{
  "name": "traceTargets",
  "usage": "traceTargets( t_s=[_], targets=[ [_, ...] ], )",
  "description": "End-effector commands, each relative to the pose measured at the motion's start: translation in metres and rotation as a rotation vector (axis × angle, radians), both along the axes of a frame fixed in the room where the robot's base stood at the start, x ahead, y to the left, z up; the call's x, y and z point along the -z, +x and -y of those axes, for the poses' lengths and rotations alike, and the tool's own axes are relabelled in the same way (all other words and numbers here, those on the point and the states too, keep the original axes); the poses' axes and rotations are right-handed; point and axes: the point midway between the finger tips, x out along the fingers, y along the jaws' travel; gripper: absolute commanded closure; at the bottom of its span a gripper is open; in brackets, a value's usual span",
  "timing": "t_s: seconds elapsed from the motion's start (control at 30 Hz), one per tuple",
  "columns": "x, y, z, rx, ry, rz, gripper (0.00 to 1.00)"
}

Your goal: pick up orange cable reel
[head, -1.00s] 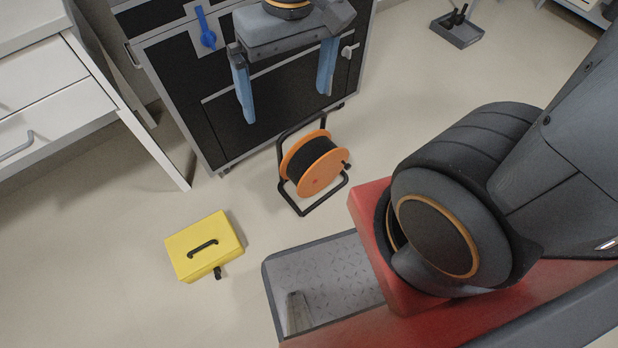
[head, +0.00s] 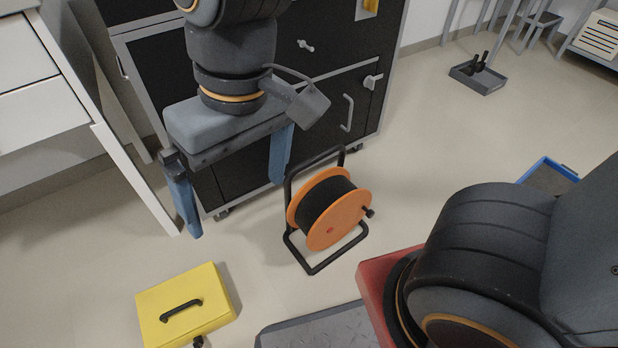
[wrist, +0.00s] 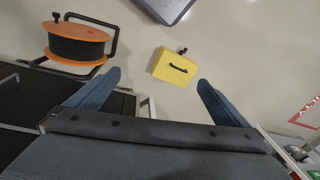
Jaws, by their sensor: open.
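The orange cable reel (head: 330,208) stands upright on the floor in a black tube frame, with dark cable wound between its orange discs. It is in front of the black cabinet in the head view. My gripper (head: 236,205) is open and empty, its two blue fingers pointing down, to the left of the reel and above the floor. In the wrist view the reel (wrist: 78,45) is at the upper left, outside the fingers, and my gripper (wrist: 160,88) spans the lower middle.
A yellow case (head: 186,306) with a black handle lies on the floor at lower left; it also shows in the wrist view (wrist: 175,66). The black cabinet (head: 345,75) stands behind my gripper. A white drawer unit (head: 45,100) is at left.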

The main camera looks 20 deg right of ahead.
Motion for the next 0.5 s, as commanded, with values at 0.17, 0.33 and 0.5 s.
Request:
traceTargets(
  t_s=[0.17, 0.33, 0.5],
  targets=[
    [0.012, 0.01, -0.002, 0.042, -0.012, -0.013, 0.0],
    [0.021, 0.037, 0.004, 0.182, -0.049, -0.038, 0.0],
    [0.036, 0.07, 0.014, 0.35, -0.093, -0.066, 0.0]
  ],
)
